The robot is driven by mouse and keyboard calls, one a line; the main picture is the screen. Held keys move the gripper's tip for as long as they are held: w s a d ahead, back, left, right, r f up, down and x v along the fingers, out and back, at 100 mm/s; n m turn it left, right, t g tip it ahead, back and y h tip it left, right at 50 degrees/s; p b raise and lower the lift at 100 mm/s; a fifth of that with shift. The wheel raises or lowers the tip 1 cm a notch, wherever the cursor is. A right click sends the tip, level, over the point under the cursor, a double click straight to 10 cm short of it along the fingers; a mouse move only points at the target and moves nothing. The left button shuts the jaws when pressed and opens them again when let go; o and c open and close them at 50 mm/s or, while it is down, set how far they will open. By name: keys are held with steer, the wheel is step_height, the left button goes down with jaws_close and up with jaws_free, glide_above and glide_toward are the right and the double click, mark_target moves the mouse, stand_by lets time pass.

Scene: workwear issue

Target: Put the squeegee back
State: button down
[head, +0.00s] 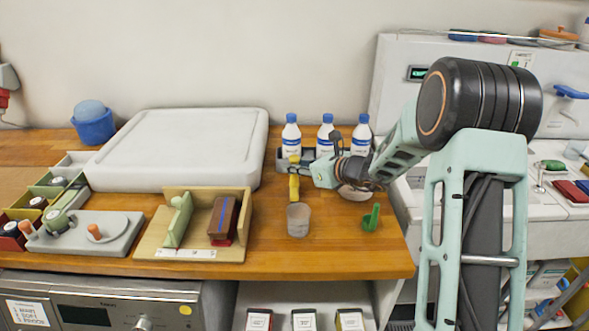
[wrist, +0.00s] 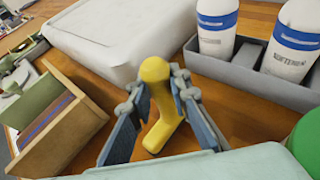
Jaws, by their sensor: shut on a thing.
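My gripper (head: 297,172) is shut on a yellow tool, which I take to be the squeegee (head: 294,187). In the wrist view the squeegee (wrist: 156,72) stands between the two finger pads of my gripper (wrist: 160,100), with its rounded top up and its lower end bent toward the camera. I cannot tell whether its lower end touches the table. A wooden holder (head: 245,205) stands to the left. It holds a green piece (head: 178,220) and a dark red and blue block (head: 222,218), with a gap between them.
A grey cup (head: 298,220) stands just in front of my gripper, and a green item (head: 371,218) to its right. Several white bottles (head: 291,136) stand in a grey rack behind. A large white lidded box (head: 185,145) fills the back left. Bare wood lies between cup and holder.

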steer(key=shift+f, duration=0.3)
steer(key=shift+f, duration=0.1)
steer(key=shift+f, duration=0.15)
steer(key=c, duration=1.8)
jaws_free()
steer(key=shift+r, duration=0.35)
steer(key=v, duration=1.2)
steer(key=shift+f, duration=0.15)
